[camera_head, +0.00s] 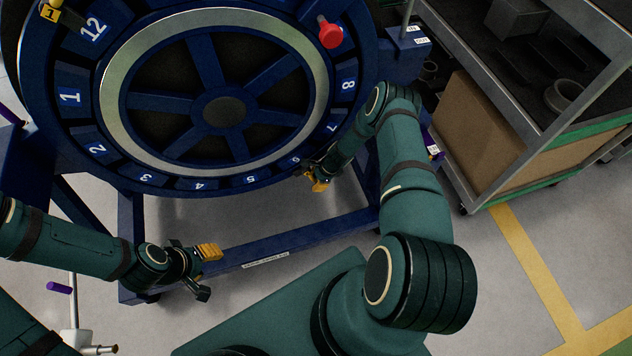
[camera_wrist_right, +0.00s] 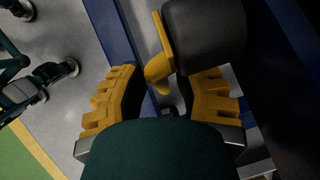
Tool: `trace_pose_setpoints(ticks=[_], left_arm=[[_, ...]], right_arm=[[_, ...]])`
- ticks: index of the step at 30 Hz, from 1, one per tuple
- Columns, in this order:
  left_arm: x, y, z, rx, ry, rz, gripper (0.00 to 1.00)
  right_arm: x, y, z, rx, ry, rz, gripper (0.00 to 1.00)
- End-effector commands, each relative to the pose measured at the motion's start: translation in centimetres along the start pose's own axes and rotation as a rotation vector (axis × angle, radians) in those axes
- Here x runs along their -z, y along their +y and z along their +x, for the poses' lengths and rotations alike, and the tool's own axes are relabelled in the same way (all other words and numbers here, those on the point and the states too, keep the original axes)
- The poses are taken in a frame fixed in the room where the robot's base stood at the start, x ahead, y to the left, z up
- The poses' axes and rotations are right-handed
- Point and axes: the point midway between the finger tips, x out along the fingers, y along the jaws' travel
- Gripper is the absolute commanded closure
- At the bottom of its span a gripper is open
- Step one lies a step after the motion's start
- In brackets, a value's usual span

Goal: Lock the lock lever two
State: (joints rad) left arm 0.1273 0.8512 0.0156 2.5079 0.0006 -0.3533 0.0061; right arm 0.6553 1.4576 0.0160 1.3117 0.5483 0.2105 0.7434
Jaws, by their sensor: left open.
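In the right wrist view, a yellow lever (camera_wrist_right: 158,68) with a bent end sits against a black block (camera_wrist_right: 205,35). No number is readable on it, so I cannot tell which lever it is. My right gripper (camera_wrist_right: 162,103) is open, with its two yellow-padded fingers apart on either side of the lever's lower end; contact is not visible. In the head view my right gripper (camera_head: 317,180) is at the lower right rim of the blue wheel (camera_head: 190,186), and hides the lever there. My left gripper (camera_head: 206,270) is open and empty below the wheel.
A yellow tag marked 1 (camera_head: 50,13) is at the wheel's upper left. A red knob (camera_head: 330,35) sticks out at its upper right. The blue stand frame (camera_head: 290,240) runs below. A metal cart (camera_head: 530,140) stands at the right. Grey floor lies between.

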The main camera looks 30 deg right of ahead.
Motion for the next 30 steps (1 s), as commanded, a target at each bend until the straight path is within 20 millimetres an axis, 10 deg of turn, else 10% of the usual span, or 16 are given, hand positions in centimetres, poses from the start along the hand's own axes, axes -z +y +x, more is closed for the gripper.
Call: trace_pose_setpoints(ticks=[11, 14, 30], left_arm=[[-0.05, -0.02, 0.06, 0.000, -0.001, 0.000, 0.54], [-0.05, -0.02, 0.06, 0.000, -0.001, 0.000, 0.54], [-0.21, -0.21, 0.58, -0.001, -0.004, 0.001, 0.54]], right_arm=[[-0.02, -0.01, 0.39, 0.000, 0.000, 0.000, 0.71], [-0.03, -0.01, 0.38, 0.000, 0.000, 0.000, 1.00], [0.62, 0.24, 0.36, -0.003, -0.022, 0.006, 1.00]])
